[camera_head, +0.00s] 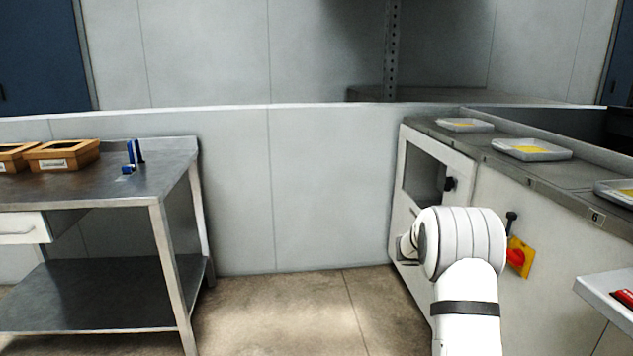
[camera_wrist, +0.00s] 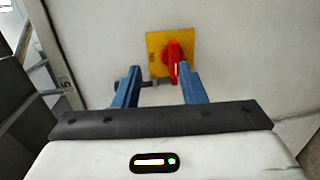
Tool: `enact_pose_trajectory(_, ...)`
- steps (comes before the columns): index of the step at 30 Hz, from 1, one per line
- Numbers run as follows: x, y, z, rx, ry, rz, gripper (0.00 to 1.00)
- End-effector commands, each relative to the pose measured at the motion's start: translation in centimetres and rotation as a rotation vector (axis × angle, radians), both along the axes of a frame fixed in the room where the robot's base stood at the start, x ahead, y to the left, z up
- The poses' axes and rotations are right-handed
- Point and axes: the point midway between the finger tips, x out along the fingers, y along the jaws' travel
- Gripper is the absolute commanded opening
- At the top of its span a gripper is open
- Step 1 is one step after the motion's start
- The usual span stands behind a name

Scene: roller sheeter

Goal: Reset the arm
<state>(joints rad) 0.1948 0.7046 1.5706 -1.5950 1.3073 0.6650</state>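My white arm (camera_head: 466,255) shows in the head view in front of the long machine at the right; its gripper end is hidden behind the arm there. In the wrist view my gripper (camera_wrist: 159,75) shows two blue fingers spread apart with nothing between them. Beyond the fingertips is a red rotary switch (camera_wrist: 173,60) on a yellow plate, fixed to the machine's pale side panel. The same red switch (camera_head: 516,258) is just right of my arm in the head view. I cannot tell whether a finger touches it.
The machine (camera_head: 560,230) fills the right side, with trays (camera_head: 530,149) of yellow content on top and a shelf (camera_head: 610,298) jutting out. A steel table (camera_head: 90,178) with wooden boxes (camera_head: 62,154) stands left. The floor (camera_head: 285,315) between is clear.

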Motion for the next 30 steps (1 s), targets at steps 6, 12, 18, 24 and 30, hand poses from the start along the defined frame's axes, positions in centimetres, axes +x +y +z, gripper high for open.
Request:
enact_pose_trajectory(6, -7.8, 5.5, 9.7, 0.301, 0.009, -0.059, 0.37)
enact_pose_trajectory(12, -15.2, 11.7, 15.3, 0.593, 0.002, -0.065, 0.37)
enact_pose_trajectory(18, -22.4, 18.6, 19.9, 0.882, -0.032, -0.03, 0.37)
enact_pose_trajectory(24, -28.9, 25.4, 23.9, 1.155, -0.094, 0.034, 0.37)
enact_pose_trajectory(30, -33.1, 30.1, 26.0, 1.347, -0.156, 0.095, 0.37)
